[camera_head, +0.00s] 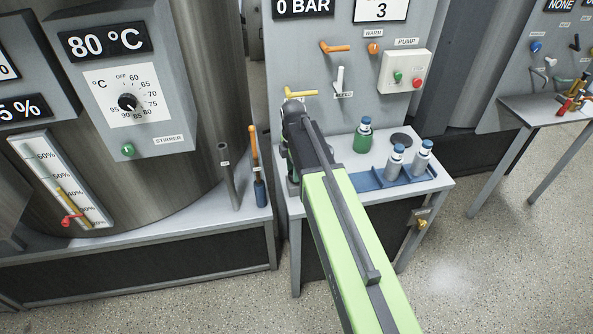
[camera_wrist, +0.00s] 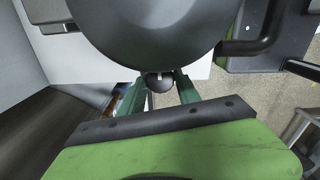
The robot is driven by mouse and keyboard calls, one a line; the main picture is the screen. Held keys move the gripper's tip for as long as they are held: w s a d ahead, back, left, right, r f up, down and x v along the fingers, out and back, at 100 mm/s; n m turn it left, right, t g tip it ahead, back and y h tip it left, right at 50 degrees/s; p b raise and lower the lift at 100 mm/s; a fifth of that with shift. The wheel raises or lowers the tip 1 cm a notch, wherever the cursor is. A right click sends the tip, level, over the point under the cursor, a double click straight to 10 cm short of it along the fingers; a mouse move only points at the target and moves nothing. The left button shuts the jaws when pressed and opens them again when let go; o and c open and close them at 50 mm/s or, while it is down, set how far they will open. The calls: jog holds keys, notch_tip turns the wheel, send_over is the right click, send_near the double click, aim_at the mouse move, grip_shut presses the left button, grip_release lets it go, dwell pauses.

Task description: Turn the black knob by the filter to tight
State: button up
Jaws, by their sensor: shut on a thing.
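In the wrist view, the small dark knob (camera_wrist: 159,85) sits below the edge of a large dark grey rounded body (camera_wrist: 155,35), which looks like the filter housing. My gripper (camera_wrist: 160,80) has its two green fingers on either side of the knob and is shut on it. The knob's markings and how far it is turned cannot be read. In the head view, my arm reaches to the left end of the small table and covers the knob and most of what stands there.
The small table (camera_head: 437,183) holds a green bottle (camera_head: 362,138), a blue tray (camera_head: 372,181) with two grey bottles, and a dark disc (camera_head: 401,139). Behind is a panel with orange, white and yellow levers and a pump box (camera_head: 404,72). A tank with a dial (camera_head: 127,102) stands left.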

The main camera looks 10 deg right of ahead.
grip_shut()
jog(key=shift+d, duration=0.3)
jog(key=shift+a, duration=0.15)
jog(key=shift+a+m, duration=0.15)
jog(key=shift+m, duration=0.45)
jog(key=shift+a+m, duration=0.1)
jog(key=shift+m, duration=2.3)
jog(key=o, duration=0.8)
grip_release()
jog(key=shift+o, duration=0.4)
